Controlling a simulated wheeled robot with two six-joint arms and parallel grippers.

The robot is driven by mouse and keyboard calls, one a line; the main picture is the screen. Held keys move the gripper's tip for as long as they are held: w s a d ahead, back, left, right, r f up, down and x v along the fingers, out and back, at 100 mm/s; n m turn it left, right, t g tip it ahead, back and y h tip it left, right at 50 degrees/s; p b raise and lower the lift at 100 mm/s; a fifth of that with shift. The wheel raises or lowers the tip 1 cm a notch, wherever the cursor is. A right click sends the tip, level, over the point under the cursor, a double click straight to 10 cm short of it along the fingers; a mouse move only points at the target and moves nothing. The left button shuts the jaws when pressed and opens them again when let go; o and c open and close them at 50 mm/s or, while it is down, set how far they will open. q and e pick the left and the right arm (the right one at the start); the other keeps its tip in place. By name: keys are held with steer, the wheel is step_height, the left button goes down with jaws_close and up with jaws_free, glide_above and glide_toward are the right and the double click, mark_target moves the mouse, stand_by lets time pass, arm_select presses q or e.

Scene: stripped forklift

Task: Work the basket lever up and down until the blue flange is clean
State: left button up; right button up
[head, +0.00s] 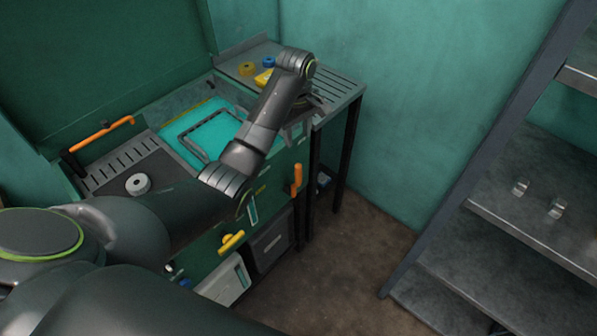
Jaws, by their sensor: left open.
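A blue flange (268,62) sits on the slatted rack at the back right of the wash station. A dark basket frame (184,146) lies in the tank of turquoise liquid (208,132). An upright orange lever (297,178) is on the station's front, near its right end. My left arm reaches across the tank, and my left gripper (318,106) is over the rack's front part, above and apart from the orange lever. It is open, with its fingers partly hidden by the wrist. My right gripper is out of view.
A yellow ring (246,69) and a yellow block (263,78) share the rack (340,88). A grey flange (138,184) lies on the left grating. An orange bar handle (103,133) is at the left. Yellow handle (231,241) below. Metal shelving (470,210) stands right; floor between is clear.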

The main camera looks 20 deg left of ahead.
arm_select(q)
steer(key=b, duration=0.5)
glide_above(298, 174)
steer(key=f, duration=0.6)
steer(key=shift+w+a+f, duration=0.15)
steer(key=shift+w+f, duration=0.05)
steer(key=shift+w, duration=0.2)
step_height(298, 174, down, 11)
steer(key=shift+w+r+p, duration=0.1)
steer(key=shift+r+p, duration=0.05)
steer(key=shift+p, duration=0.6)
jaws_close()
